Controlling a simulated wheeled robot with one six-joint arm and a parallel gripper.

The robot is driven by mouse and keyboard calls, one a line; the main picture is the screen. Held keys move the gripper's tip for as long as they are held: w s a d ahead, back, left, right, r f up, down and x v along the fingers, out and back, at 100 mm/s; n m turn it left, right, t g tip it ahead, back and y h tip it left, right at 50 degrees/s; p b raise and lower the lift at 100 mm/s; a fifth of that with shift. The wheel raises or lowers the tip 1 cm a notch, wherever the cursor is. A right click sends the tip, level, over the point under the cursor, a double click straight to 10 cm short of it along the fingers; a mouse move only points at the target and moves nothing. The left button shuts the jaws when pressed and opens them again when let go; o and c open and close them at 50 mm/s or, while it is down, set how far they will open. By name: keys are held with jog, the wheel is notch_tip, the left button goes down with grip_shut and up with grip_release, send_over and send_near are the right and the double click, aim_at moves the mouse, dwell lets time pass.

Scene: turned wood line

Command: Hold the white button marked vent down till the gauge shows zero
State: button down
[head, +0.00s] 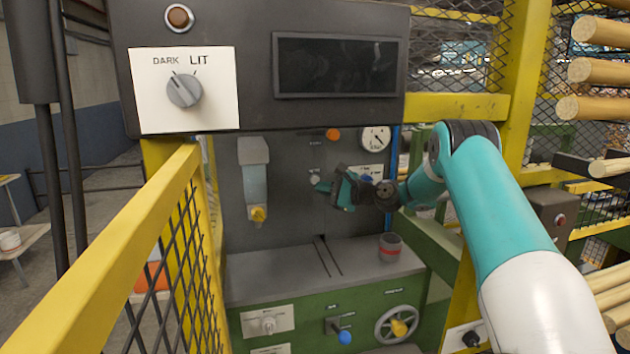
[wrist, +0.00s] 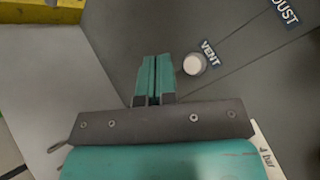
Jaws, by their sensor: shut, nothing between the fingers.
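The white round vent button (wrist: 193,64) shows in the wrist view on a dark panel, with a VENT label (wrist: 210,52) beside it. My gripper (wrist: 155,60) has its teal fingers closed together, with nothing between them. The fingertips are to the left of the button in that view and do not cover it. I cannot tell how far they are from the panel. In the head view my gripper (head: 326,186) is at the panel, close to the small pale button (head: 315,178). The round white gauge (head: 375,138) is up to the right; its reading is too small to tell.
An orange knob (head: 333,134) is above the gripper. A clear bowl with a yellow tap (head: 258,213) hangs to the left. A yellow rail (head: 110,262) runs along the left.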

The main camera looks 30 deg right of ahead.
jog(key=shift+w+d, duration=0.3)
jog(key=shift+w, duration=0.65)
jog(key=shift+w+d, duration=0.25)
jog(key=shift+w, duration=0.65)
jog(key=shift+w, duration=0.1)
dwell(0.5)
jog(key=shift+w+d+p, duration=0.1)
jog(key=shift+w+p, duration=0.2)
jog(key=shift+w+d, duration=0.1)
jog(key=shift+w, duration=0.25)
dwell(1.7)
dwell(1.3)
jog(key=shift+s+a, duration=0.25)
jog(key=shift+s, duration=0.5)
jog(key=shift+s+a, duration=0.2)
jog(key=shift+s, duration=0.6)
jog(key=shift+s+a, duration=0.25)
jog(key=shift+s, duration=0.55)
jog(key=shift+s+a, duration=0.2)
jog(key=shift+s, duration=0.6)
